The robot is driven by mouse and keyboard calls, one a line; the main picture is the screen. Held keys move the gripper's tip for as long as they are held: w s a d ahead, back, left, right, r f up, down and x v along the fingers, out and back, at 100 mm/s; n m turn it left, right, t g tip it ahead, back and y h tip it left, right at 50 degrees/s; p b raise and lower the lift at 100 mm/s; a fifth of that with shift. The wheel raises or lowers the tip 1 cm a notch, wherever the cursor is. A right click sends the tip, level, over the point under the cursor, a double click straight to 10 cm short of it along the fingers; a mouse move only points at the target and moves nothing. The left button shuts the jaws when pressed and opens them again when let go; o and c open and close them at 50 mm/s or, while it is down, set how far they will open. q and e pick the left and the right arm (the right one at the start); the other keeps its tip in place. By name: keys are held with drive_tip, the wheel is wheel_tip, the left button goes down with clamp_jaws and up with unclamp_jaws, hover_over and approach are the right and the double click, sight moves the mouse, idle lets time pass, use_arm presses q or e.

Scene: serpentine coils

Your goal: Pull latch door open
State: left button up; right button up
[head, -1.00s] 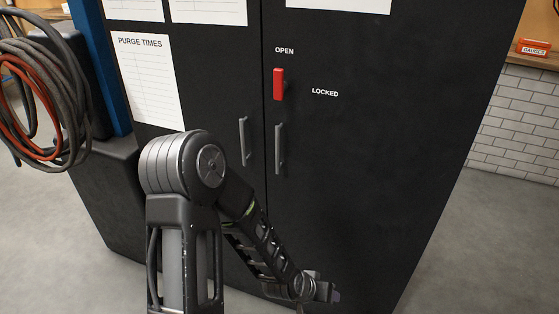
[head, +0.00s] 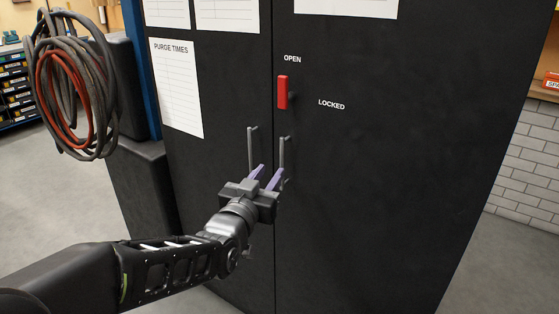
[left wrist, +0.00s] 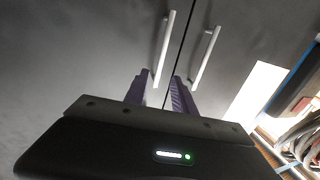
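The black cabinet has a left door (head: 225,90) and a right door (head: 370,190). A red latch lever (head: 282,92) stands upright on the right door, just under the word OPEN. Each door has a grey bar handle by the seam: the left door's handle (head: 250,148) and the right door's handle (head: 282,155). My left gripper (head: 267,174) is open, its purple fingers apart and pointing at the handles. In the left wrist view, the right door's handle (left wrist: 163,48) lines up with the finger gap; contact cannot be told. The left door's handle (left wrist: 207,58) is beside it. My right gripper is out of view.
White paper sheets (head: 178,88) are on the doors. Bare floor (head: 55,200) lies at the left. A shelf (head: 548,90) and brick wall are at the right.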

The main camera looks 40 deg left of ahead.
sight(281, 158)
use_arm(q)
drive_tip(key=shift+x, duration=3.95)
clamp_jaws()
